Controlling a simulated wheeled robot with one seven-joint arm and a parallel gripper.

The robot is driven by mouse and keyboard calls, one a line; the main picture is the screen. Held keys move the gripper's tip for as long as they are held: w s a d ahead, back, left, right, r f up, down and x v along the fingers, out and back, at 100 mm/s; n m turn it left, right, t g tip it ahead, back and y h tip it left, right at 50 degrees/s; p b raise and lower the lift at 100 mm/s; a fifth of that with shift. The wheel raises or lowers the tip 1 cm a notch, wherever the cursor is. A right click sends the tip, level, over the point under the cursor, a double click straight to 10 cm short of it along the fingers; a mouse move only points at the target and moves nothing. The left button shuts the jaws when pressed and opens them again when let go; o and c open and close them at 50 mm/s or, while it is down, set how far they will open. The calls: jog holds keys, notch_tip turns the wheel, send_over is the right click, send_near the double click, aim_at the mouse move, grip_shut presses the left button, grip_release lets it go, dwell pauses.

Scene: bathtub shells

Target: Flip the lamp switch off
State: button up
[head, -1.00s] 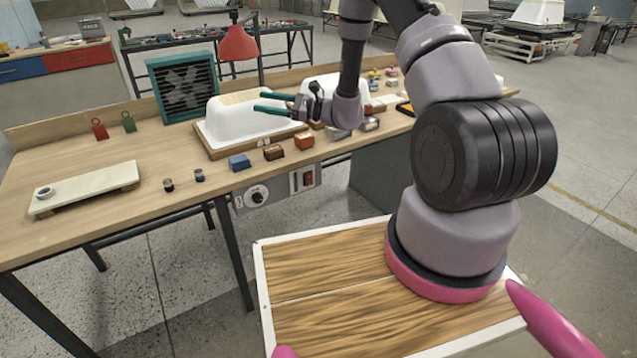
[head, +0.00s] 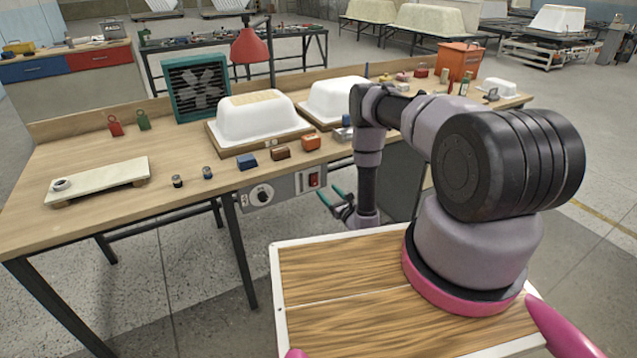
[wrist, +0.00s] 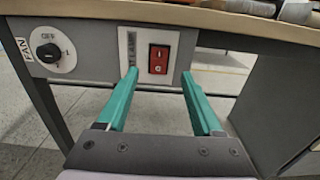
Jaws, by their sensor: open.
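The lamp switch (head: 314,180) is a red rocker on a grey panel under the workbench's front edge. In the wrist view the red switch (wrist: 158,59) sits on a light plate with a partly hidden label that seems to read LAMP. My gripper (head: 334,197) has teal fingers and is in front of the bench, just right of the switch and a little lower. In the wrist view my gripper (wrist: 162,85) is open and empty, its fingers pointing at the panel, with the switch showing between them. The red lamp (head: 250,46) hangs over the bench; whether it is lit I cannot tell.
A fan knob (wrist: 48,53) labelled FAN sits left of the switch on the same panel. The workbench (head: 100,220) overhangs it, bearing white tub shells (head: 256,117), small blocks (head: 280,153) and a fan (head: 196,85). Floor space before the panel is clear.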

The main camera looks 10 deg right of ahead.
aim_at(315, 178)
jog(key=x, duration=0.8)
jog(key=shift+w, duration=0.1)
